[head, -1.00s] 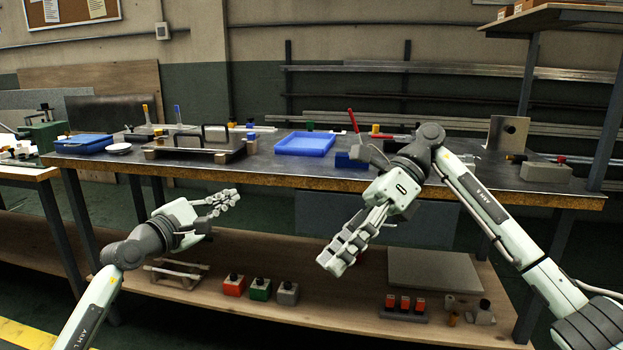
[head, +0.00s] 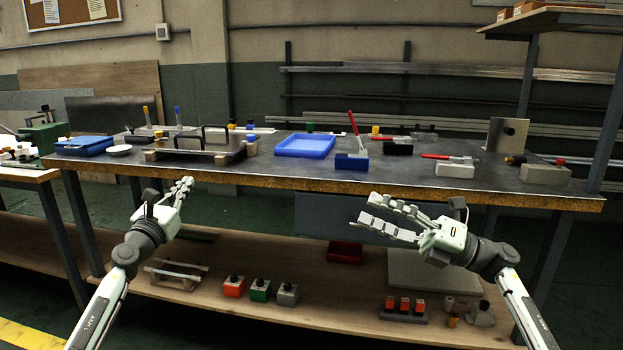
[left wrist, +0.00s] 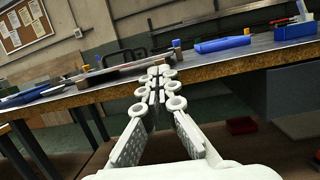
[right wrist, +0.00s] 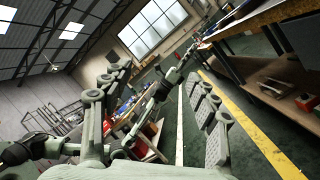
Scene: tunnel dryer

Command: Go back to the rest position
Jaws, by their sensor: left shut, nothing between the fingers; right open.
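My left gripper (head: 183,187) is in front of the bench's front edge at the left in the head view. Its fingers meet with nothing between them, which the left wrist view (left wrist: 158,72) also shows. My right gripper (head: 366,212) is in front of the bench at the right in the head view, its fingers pointing left. Its fingers are spread and empty, which the right wrist view (right wrist: 165,85) also shows. Both grippers are clear of the bench and touch nothing.
The dark bench top (head: 270,172) carries a blue tray (head: 305,145), a blue block with a red handle (head: 352,160) and several fixtures. Below, a wooden shelf (head: 330,305) holds coloured blocks and a dark red bin (head: 345,252). A side table (head: 30,174) stands left.

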